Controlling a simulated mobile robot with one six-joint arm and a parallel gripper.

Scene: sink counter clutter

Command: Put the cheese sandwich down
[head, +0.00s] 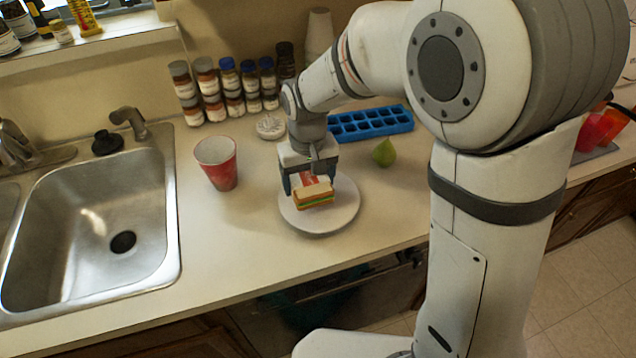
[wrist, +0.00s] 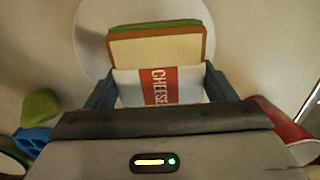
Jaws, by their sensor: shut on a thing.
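The cheese sandwich (head: 314,193) has brown bread, a green layer and a red-and-white wrapper. In the wrist view the sandwich (wrist: 158,50) shows its cut bread side, and the wrapper reads "CHEESE". My gripper (head: 308,185) is shut on the sandwich, with one finger on each side of the wrapper; the gripper also shows in the wrist view (wrist: 158,88). The sandwich is over the round white plate (head: 335,219). Whether its underside touches the plate I cannot tell. The plate's rim also shows in the wrist view (wrist: 90,45).
A red-and-white cup (head: 217,164) stands left of the plate. A green pear-like fruit (head: 384,152) and a blue ice tray (head: 370,122) are behind right. Several spice jars (head: 228,90) line the wall. The sink (head: 95,235) is at left. The counter front is clear.

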